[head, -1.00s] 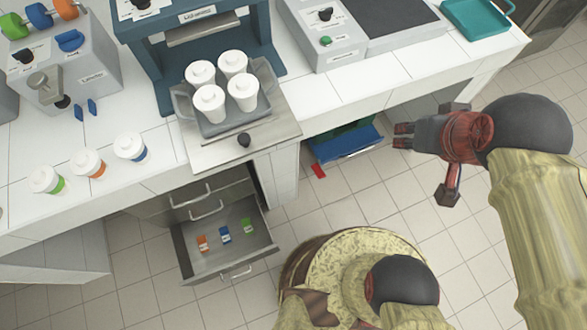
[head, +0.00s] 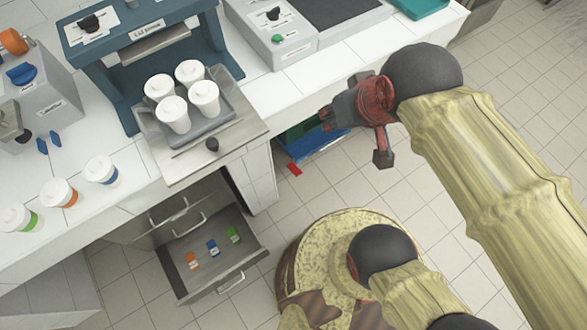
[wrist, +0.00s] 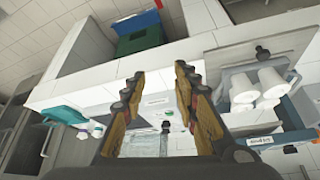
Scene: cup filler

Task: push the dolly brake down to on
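A small red brake pedal (head: 294,169) sticks out near the floor at the front of the blue dolly (head: 322,146), which stands under the counter. Its tilt is too small to tell. In the wrist view the red pedal (wrist: 158,4) shows at the top edge, beside the blue dolly rim (wrist: 137,22) and a green crate (wrist: 140,38). My gripper (head: 326,119) is in front of the counter, above and right of the pedal and apart from it. In the wrist view my gripper (wrist: 160,75) has its fingers spread with nothing between them.
An open drawer (head: 258,254) with small coloured packs juts out left of the dolly bay. A tray (head: 203,137) with several white cups sits at the counter's front edge. A white cabinet side (head: 257,180) borders the bay. Floor before the dolly is clear.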

